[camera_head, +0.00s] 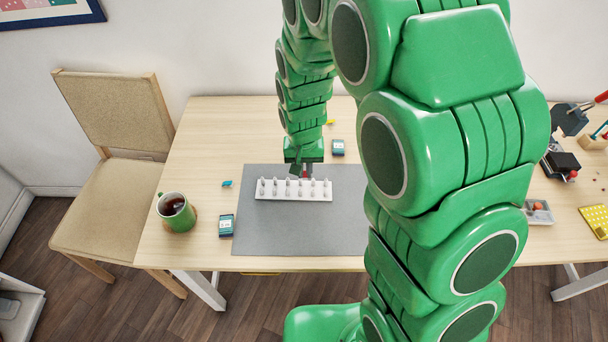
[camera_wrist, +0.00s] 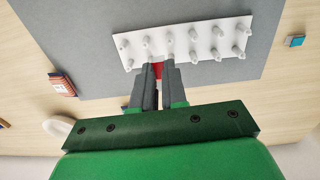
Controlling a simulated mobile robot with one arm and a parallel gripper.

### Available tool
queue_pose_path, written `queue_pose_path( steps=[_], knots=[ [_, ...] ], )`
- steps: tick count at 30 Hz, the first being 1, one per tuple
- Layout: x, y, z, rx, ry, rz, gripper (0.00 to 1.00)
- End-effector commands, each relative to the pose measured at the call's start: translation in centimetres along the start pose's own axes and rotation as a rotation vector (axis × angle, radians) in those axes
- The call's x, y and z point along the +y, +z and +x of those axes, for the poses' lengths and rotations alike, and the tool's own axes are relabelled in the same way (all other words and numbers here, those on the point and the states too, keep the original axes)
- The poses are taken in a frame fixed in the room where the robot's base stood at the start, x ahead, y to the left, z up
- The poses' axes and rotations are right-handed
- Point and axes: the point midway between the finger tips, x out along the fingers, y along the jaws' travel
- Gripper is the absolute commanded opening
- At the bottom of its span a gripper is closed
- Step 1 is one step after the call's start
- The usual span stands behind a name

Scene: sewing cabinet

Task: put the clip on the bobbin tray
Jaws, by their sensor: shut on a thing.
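The white bobbin tray (camera_head: 262,195) lies on the grey mat and carries two rows of pale upright pegs or spools. It also shows in the wrist view (camera_wrist: 180,35). My gripper (camera_head: 305,172) is at the tray's far edge, pointing down. In the wrist view my gripper's dark fingers (camera_wrist: 159,76) are closed on a small red piece, which looks like the clip (camera_wrist: 157,68). The clip is close to the tray's edge; I cannot tell whether it touches. Most of the clip is hidden between the fingers.
The grey mat (camera_head: 285,240) is bare in front of the tray. A green mug (camera_head: 168,218), a dark packet (camera_head: 226,225) and a small blue piece (camera_head: 227,183) are at left. Another packet (camera_head: 338,147) lies behind the mat. My arm hides the table's right-middle part.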

Motion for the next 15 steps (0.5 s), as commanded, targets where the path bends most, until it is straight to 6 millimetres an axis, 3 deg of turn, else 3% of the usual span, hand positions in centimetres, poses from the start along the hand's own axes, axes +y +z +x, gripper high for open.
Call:
queue_pose_path(
  steps=[8,15],
  knots=[
    [-0.2,-0.6,0.7,-0.001,0.000,0.000,0.00],
    [-0.3,-0.6,3.3,-0.006,0.002,-0.001,0.00]
  ],
)
